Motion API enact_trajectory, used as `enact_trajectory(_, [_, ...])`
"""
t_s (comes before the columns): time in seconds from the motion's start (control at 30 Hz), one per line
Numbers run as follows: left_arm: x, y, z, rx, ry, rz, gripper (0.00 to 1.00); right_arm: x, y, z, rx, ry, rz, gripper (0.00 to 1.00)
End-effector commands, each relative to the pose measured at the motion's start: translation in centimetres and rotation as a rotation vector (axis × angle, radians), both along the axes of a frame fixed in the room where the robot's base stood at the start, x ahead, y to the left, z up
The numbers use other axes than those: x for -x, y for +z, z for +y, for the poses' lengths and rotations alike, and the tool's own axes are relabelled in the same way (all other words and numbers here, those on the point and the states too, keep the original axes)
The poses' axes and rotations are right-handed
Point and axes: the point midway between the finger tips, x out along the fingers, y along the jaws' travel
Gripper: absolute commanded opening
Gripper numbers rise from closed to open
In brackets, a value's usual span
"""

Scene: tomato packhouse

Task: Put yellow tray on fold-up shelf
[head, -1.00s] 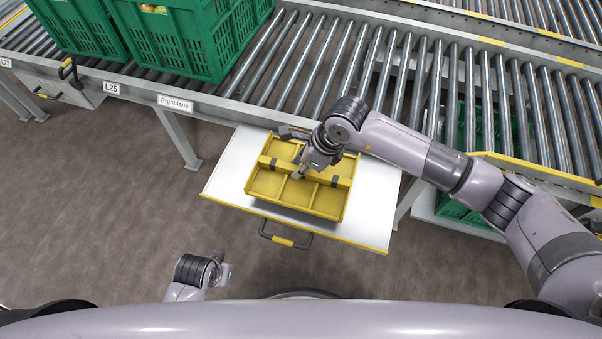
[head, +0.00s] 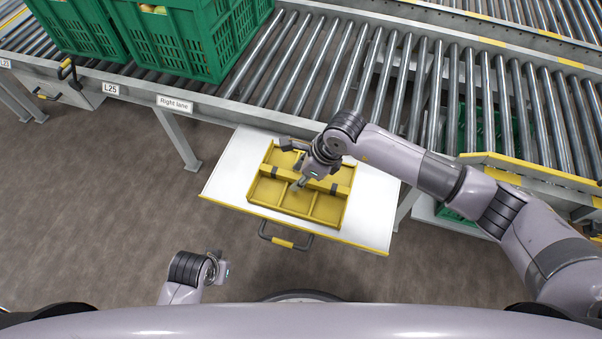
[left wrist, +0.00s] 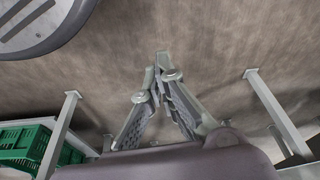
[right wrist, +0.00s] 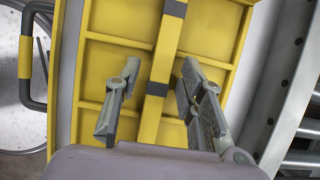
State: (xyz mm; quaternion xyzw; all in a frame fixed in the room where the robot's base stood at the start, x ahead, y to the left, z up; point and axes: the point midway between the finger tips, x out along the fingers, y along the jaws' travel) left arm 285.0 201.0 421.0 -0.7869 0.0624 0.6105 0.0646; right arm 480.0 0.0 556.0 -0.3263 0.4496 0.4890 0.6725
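The yellow tray (head: 327,207), divided into compartments, lies flat on the white fold-up shelf (head: 371,212) below the conveyor's front edge. A yellow bar with dark bands (right wrist: 157,95) runs across its middle. My right gripper (head: 296,168) is over the tray. In the right wrist view its fingers (right wrist: 153,75) are spread on either side of the bar, with gaps to it. My left gripper (head: 222,270) hangs low over the floor, away from the shelf. In the left wrist view its fingertips (left wrist: 161,62) meet with nothing between them.
The roller conveyor (head: 330,70) runs behind the shelf, with green crates (head: 180,45) on it at the left. The shelf has a dark handle with a yellow grip (head: 284,242) at its front. Another green crate (head: 457,208) stands under the conveyor at right.

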Motion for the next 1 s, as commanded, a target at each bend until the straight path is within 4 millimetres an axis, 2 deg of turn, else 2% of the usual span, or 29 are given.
enact_trajectory(0.27, [0.0,0.1,0.0,0.000,0.000,-0.002,0.00,0.0,0.2,0.0,0.000,0.000,-0.001,0.36])
enact_trajectory(0.37, [0.2,-0.8,0.1,-0.001,0.000,0.008,0.00,0.1,1.5,-0.5,-0.001,0.000,-0.003,0.36])
enact_trajectory(0.7, [1.3,-4.5,0.2,-0.003,-0.004,0.030,0.00,0.9,8.1,-3.1,-0.001,0.000,-0.004,0.36])
enact_trajectory(0.83, [1.6,-5.2,0.2,-0.003,-0.004,0.033,0.00,1.2,9.9,-3.8,0.000,0.000,-0.002,0.36])
enact_trajectory(1.0, [1.7,-5.7,0.2,-0.003,-0.005,0.034,0.00,1.4,11.1,-4.3,0.000,0.000,0.000,0.36])
